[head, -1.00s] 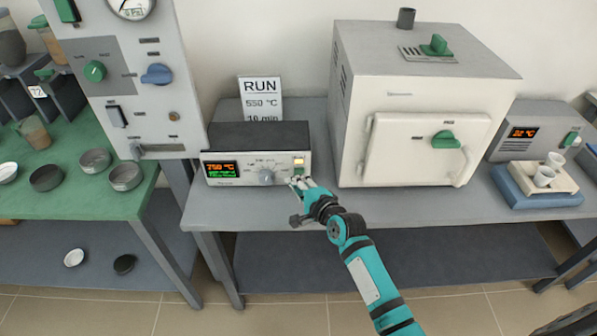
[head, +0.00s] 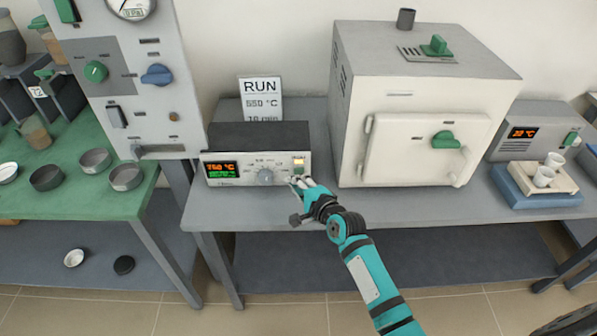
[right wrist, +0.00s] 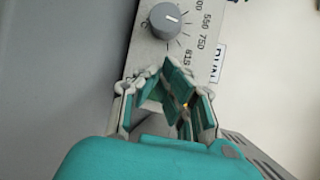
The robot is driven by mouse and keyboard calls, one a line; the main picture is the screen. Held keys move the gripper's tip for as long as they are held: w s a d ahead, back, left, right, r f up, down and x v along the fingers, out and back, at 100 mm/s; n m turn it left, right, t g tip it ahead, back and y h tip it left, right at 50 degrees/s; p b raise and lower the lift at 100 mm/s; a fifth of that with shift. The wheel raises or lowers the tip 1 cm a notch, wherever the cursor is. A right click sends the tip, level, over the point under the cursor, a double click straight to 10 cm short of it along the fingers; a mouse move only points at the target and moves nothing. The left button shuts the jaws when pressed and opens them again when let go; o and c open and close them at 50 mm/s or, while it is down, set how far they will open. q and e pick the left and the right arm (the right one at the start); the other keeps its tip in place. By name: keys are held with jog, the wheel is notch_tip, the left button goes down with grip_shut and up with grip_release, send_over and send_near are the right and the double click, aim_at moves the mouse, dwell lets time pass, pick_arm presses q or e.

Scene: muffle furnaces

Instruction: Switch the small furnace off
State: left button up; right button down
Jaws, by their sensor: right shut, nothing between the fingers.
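A white furnace (head: 428,110) with a closed door and a green door handle (head: 446,139) stands on the grey bench. To its left is a low control box (head: 238,176) with a lit orange and green display (head: 222,170), a grey knob (head: 265,177) and a lit switch (head: 299,163) at its right end. My right gripper (head: 294,182) is shut and empty at the box's lower right front, just below the switch; contact is unclear. The right wrist view shows the knob (right wrist: 166,21) beyond the fingers (right wrist: 182,92), which partly hide the panel and a small yellow glow. My left gripper is out of view.
A RUN sign (head: 261,97) stands behind the control box. A grey unit (head: 530,130) with an orange display and a blue tray (head: 535,193) with crucibles are at the right. A tall panel (head: 130,80) and green table (head: 75,197) are at the left.

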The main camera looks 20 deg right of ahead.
jog(key=shift+w+d, duration=0.1)
jog(key=shift+w, duration=0.2)
jog(key=shift+w+d+r, duration=0.1)
jog(key=shift+w, duration=0.2)
dwell(0.5)
dwell(0.3)
jog(key=shift+s+a+p, duration=0.25)
jog(key=shift+s+p, duration=0.25)
jog(key=shift+s, duration=0.25)
jog(key=shift+s, duration=0.1)
jog(key=shift+s+a+p, duration=0.1)
jog(key=shift+s+p, duration=0.15)
jog(key=shift+p, duration=0.05)
jog(key=shift+s+a+f+p, duration=0.1)
jog(key=shift+s+a+p, duration=0.15)
jog(key=shift+s, duration=0.45)
jog(key=shift+s+a+f+p, duration=0.15)
jog(key=shift+s+p, duration=0.15)
jog(key=shift+s, duration=0.35)
jog(key=shift+s+a+f+p, duration=0.15)
jog(key=shift+s+p, duration=0.15)
jog(key=shift+s, duration=0.4)
